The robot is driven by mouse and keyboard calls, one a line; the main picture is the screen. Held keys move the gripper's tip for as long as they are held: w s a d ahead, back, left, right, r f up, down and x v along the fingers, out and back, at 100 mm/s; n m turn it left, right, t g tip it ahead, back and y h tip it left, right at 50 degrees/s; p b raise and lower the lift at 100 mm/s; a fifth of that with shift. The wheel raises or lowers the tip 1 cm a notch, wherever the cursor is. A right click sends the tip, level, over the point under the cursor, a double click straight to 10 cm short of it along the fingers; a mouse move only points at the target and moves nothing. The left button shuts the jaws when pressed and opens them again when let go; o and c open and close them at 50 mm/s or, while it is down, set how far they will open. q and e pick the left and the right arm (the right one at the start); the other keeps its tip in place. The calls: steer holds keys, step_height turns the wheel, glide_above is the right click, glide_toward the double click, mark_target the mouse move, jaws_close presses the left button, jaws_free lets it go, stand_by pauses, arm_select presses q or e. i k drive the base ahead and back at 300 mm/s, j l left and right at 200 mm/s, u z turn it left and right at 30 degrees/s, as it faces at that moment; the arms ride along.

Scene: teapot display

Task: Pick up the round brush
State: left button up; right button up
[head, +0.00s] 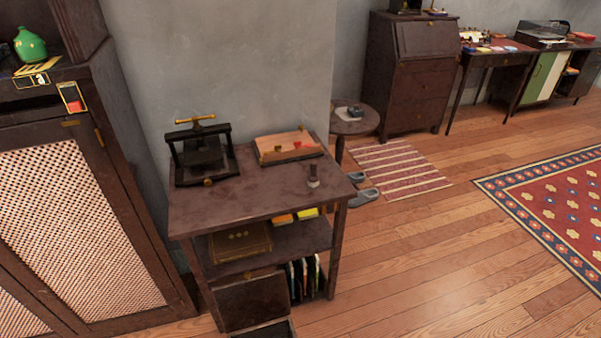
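Neither of my grippers is in view.
A cabinet (75,230) stands at left. A round stool (354,121) and slippers (362,190) are right; floor (410,275) in front is clear.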

mark_target(313, 178)
steer(key=i+l+u, duration=0.1)
steer(key=l+u, duration=0.25)
steer(key=i+l+u, duration=0.1)
steer(key=l+u, duration=0.55)
